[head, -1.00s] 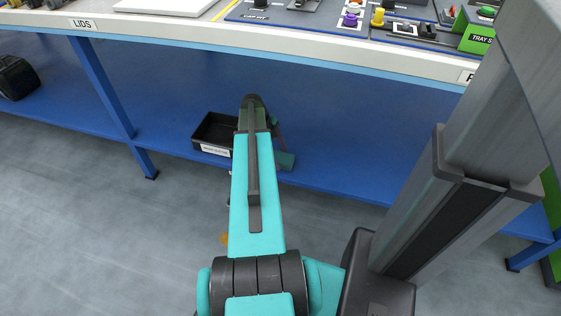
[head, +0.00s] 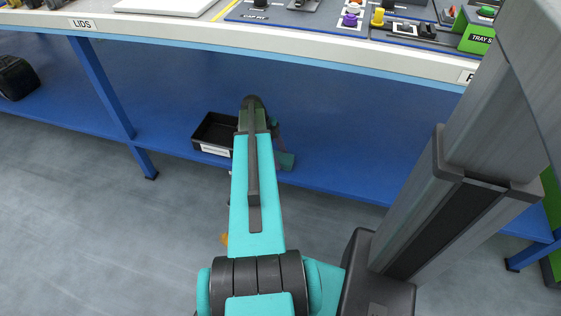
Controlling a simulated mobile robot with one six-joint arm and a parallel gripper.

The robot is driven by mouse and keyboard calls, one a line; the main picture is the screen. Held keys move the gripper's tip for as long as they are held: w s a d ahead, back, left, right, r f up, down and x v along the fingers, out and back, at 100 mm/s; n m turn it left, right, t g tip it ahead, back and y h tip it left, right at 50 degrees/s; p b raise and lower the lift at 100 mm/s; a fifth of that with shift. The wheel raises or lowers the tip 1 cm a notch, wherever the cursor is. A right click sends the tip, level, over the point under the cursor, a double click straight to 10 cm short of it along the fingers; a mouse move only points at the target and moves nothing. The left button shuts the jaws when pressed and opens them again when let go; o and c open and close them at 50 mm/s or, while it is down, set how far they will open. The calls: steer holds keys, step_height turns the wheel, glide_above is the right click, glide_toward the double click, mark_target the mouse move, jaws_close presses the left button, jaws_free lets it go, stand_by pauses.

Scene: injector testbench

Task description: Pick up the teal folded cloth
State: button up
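My teal arm reaches forward over the lower blue shelf and blocks the middle of the head view. A small dark teal patch (head: 286,160) shows just right of the arm near the shelf's front edge. It may be the folded cloth, but I cannot tell for sure, as most of it is hidden. My gripper cannot be made out; the arm hides that area, so its opening and any contact with the patch are not shown.
A black open bin (head: 214,132) with a white label sits on the blue shelf (head: 345,130) left of the arm. Above is the workbench (head: 290,42) with parts and a green tray block (head: 477,38). A black rounded object (head: 16,78) lies at far left. The shelf right of the arm is clear.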

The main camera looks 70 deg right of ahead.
mark_target(279, 157)
steer(key=c, duration=0.7)
steer(key=shift+r, duration=0.1)
steer(key=shift+r, duration=0.45)
step_height(279, 157, up, 4)
steer(key=shift+f+p, duration=0.2)
steer(key=shift+p, duration=0.7)
steer(key=s+a+p, duration=0.3)
steer(key=a+p, duration=0.1)
steer(key=s+a+p, duration=0.3)
steer(key=a+p, duration=0.1)
steer(key=s+a+r+p, duration=0.1)
steer(key=s+a+p, duration=0.2)
steer(key=a+p, duration=0.1)
steer(key=shift+a, duration=0.45)
steer(key=shift+a+p, duration=0.1)
steer(key=shift+p, duration=0.4)
